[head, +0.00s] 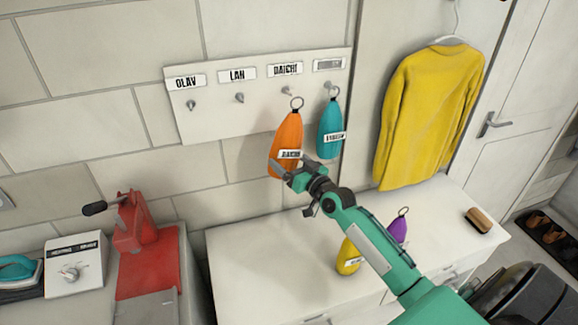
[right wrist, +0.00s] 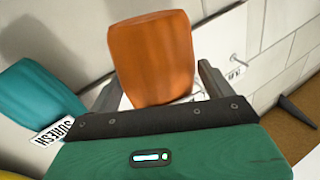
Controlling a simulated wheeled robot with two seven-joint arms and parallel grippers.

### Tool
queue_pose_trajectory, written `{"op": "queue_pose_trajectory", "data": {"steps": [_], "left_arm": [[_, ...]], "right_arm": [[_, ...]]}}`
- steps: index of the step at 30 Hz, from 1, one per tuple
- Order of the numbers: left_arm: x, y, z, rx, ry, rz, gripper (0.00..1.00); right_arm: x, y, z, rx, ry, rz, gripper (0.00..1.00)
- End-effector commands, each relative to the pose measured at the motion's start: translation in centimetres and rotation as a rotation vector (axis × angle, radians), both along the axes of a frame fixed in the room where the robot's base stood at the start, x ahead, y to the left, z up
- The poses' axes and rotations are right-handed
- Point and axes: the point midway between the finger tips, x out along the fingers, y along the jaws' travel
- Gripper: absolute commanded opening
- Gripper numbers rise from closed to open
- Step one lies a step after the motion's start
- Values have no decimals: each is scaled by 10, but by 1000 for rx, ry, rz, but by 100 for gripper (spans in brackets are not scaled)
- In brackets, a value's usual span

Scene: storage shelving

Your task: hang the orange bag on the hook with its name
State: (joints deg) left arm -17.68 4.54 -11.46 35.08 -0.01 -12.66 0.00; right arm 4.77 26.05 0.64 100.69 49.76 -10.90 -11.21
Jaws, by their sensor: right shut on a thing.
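The orange bag (head: 289,132) is upright in front of the wall rack. Its label seems to read DAICHI, and its top ring (head: 296,103) is close beside and slightly below the DAICHI hook (head: 287,91). I cannot tell whether the ring is around the hook. My right gripper (head: 283,172) is shut on the lower part of the orange bag. In the right wrist view the bag (right wrist: 153,58) stands between the fingers. The DAICHI name plate (head: 285,70) is third from the left. My left gripper is not in view.
The teal bag (head: 330,130) hangs at the rightmost hook, close to the orange bag. The OLAV hook (head: 191,105) and LAN hook (head: 239,98) are empty. A yellow bag (head: 348,258), purple bag (head: 398,229) and brush (head: 478,220) are on the white cabinet. A yellow sweater (head: 430,115) hangs right.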

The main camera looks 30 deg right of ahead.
Motion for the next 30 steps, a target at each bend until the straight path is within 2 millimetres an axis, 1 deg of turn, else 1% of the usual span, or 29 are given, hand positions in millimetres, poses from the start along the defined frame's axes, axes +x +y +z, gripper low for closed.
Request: {"op": "queue_pose_trajectory", "data": {"steps": [1, 9, 11, 22, 30], "left_arm": [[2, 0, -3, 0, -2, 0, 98], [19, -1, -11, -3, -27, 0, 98], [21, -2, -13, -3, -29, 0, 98], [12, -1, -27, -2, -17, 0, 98], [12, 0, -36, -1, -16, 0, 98]], "right_arm": [[3, -1, 0, 0, -4, -1, 41], [19, -5, -1, 0, -6, -1, 41], [22, -6, -2, 1, -5, -1, 41], [43, -11, -4, 0, -4, -1, 41], [58, -14, -5, -1, -5, -1, 41]]}}
